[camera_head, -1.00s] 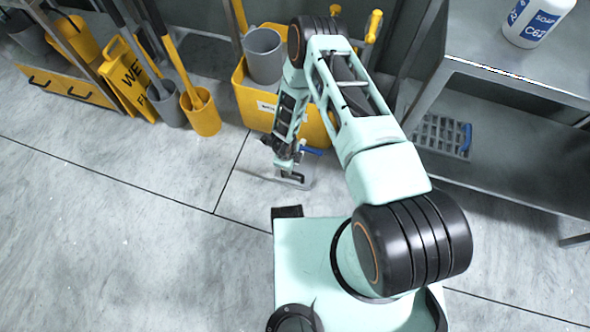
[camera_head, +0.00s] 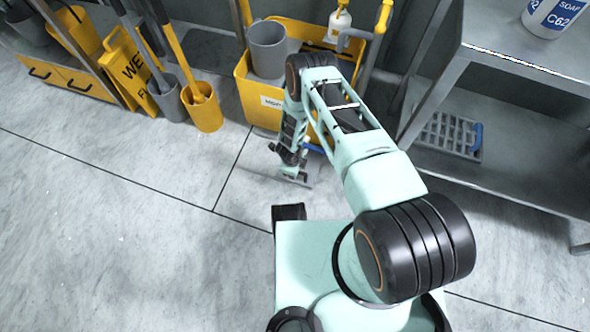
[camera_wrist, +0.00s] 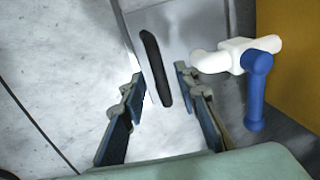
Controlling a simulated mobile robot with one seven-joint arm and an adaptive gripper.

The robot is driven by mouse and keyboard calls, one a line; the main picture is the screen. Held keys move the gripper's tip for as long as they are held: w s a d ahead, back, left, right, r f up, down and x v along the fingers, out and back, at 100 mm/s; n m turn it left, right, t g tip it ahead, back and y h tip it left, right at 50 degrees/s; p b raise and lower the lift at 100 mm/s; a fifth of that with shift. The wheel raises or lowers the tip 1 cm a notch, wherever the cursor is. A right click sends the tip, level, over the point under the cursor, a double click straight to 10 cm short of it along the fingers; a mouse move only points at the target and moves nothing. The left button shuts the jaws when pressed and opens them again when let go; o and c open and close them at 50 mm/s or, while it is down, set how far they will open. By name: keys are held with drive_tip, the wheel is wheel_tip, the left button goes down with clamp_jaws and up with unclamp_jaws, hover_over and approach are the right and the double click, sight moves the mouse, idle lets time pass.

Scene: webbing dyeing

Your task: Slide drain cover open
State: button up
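The drain cover is a grey metal plate on the floor, with its bare surface in the wrist view (camera_wrist: 195,35). It carries a long dark bar or slot (camera_wrist: 153,65), which looks like its handle; I cannot tell if it is raised. My gripper (camera_wrist: 160,76) is open, pointing down, with one finger on each side of this dark strip. A gap shows on both sides, so it seems untouched. In the head view my gripper (camera_head: 296,174) is low over the floor in front of the yellow mop bucket, and mostly hides the plate.
A white valve or pipe piece with a blue lever (camera_wrist: 256,95) stands close right of my gripper. The yellow mop bucket (camera_head: 262,108) is just behind. A steel shelf (camera_head: 520,165) at right holds a grey grate (camera_head: 447,137). Open floor (camera_head: 110,230) lies left.

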clamp_jaws()
